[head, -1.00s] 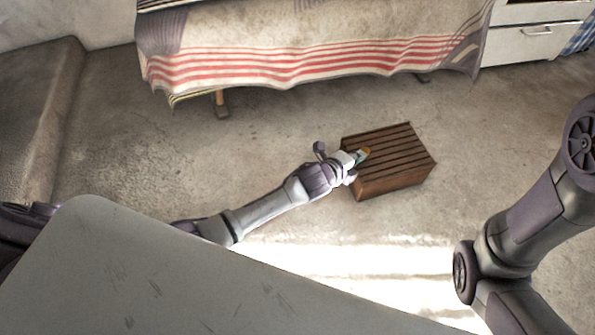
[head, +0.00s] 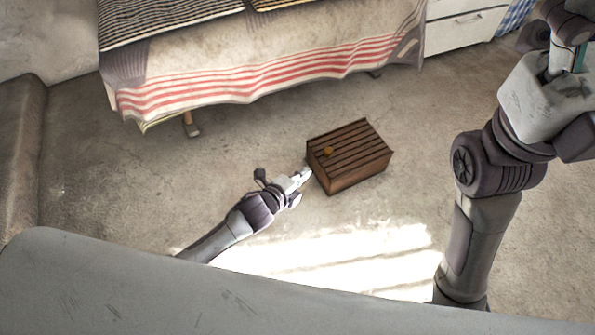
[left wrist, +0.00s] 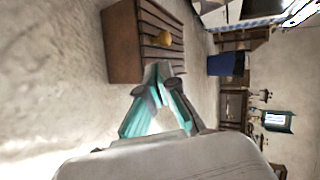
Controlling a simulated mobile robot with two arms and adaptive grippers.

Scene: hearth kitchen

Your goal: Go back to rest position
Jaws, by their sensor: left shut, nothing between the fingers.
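My left gripper (head: 305,174) reaches in from the left in the head view and is shut and empty. Its fingertips are close to the left side of a slatted wooden crate (head: 352,170) on the floor; I cannot tell whether they touch it. A small orange-brown round object (head: 327,152) lies on top of the crate. In the left wrist view my fingers (left wrist: 158,72) converge in front of the crate (left wrist: 122,48), with the round object (left wrist: 165,38) on its slats. My right arm stands at the right of the head view; its fingers cannot be made out.
A bed with a striped blanket (head: 250,80) stands behind the crate. A white drawer unit (head: 465,30) is at the back right. The concrete floor (head: 120,170) around the crate is clear. A dark blue bin (left wrist: 226,64) shows in the left wrist view.

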